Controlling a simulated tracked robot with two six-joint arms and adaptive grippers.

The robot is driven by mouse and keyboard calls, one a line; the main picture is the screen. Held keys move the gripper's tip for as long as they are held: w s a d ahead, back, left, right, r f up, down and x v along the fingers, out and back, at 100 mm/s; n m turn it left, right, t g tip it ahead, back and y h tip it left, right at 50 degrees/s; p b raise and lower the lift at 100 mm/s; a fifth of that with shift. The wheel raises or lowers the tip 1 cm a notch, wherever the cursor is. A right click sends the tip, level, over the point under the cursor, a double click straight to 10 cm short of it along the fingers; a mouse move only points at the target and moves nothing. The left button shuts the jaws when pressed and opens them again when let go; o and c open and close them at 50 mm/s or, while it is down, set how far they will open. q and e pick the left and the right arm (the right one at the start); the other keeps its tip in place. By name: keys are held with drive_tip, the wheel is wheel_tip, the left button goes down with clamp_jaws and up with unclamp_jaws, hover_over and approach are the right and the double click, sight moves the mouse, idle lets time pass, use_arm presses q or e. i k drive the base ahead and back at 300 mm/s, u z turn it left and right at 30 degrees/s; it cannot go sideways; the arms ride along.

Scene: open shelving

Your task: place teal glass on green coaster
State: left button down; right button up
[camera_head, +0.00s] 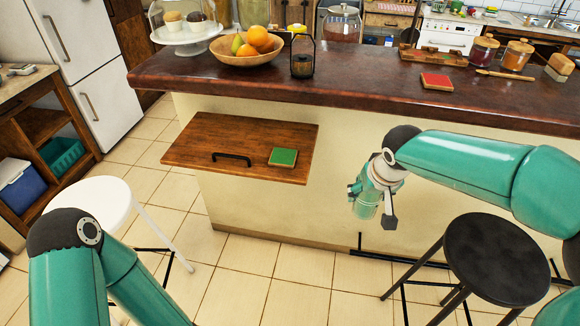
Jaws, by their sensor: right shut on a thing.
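The green coaster (283,157) lies flat on the right part of a low wooden board (200,137) that sticks out from the front of the counter. My right gripper (372,204) is shut on the teal glass (366,208), a see-through greenish glass. It holds the glass in the air, to the right of the board and lower in the picture than the coaster. The fingers partly cover the glass. My left arm shows at the lower left, but its gripper is out of view.
A black handle (231,158) stands on the board left of the coaster. A red coaster (436,81) lies on the dark countertop (370,85), with a fruit bowl (247,60) and lantern (302,62) to its left. A black stool (497,258) and white stool (92,205) stand below.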

sight(284, 157)
drive_tip(key=z, duration=0.1)
drive_tip(key=k, duration=0.2)
drive_tip(key=u, duration=0.6)
drive_tip(key=i, duration=0.8)
drive_tip(key=u, duration=0.2)
